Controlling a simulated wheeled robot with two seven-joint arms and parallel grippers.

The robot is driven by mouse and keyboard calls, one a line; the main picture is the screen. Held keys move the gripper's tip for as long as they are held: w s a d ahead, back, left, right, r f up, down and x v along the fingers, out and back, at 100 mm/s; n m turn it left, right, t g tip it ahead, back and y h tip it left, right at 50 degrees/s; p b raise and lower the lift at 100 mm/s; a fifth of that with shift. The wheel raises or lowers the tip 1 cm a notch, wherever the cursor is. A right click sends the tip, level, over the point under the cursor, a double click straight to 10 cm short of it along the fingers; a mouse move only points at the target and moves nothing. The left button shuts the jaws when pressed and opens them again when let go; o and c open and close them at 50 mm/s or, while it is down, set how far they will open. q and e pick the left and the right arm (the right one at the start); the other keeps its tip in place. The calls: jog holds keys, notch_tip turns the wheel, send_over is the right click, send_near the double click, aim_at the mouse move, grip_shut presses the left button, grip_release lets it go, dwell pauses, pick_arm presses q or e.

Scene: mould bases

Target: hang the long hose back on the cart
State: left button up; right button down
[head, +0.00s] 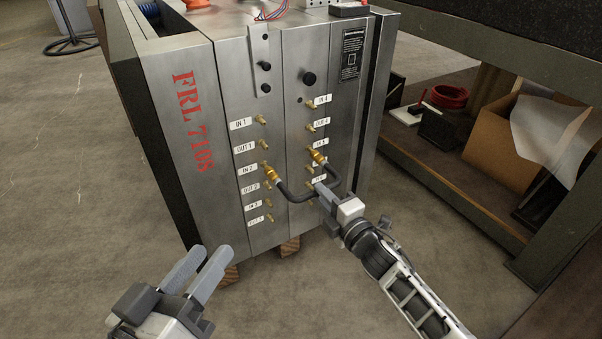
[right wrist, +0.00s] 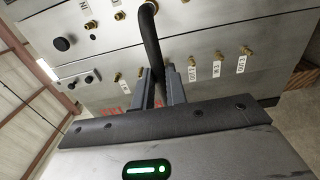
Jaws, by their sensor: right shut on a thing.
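A black hose (head: 296,197) bends in a U across the front of the steel mould base (head: 215,105). Its left end has a brass fitting (head: 270,173) at the port labelled IN 2. Its right end has a brass fitting (head: 319,158) at the port beside the IN 5 label. My right gripper (head: 322,190) is shut on the hose near the bottom of the bend. In the right wrist view the hose (right wrist: 151,40) runs up from between the fingers (right wrist: 158,88). My left gripper (head: 211,254) is open and empty, low in front of the block. No cart shows.
The mould base rests on wooden blocks (head: 290,246). Several bare brass ports stick out near the hose. At right, a steel bench (head: 430,172) has a lower shelf with a red coil (head: 449,96) and a cardboard box (head: 508,125).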

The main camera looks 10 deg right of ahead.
jog(key=shift+p+v, duration=0.55)
jog(key=shift+v, duration=0.95)
jog(key=shift+s+r, duration=0.1)
jog(key=shift+p+v, duration=0.9)
jog(key=shift+v, duration=2.05)
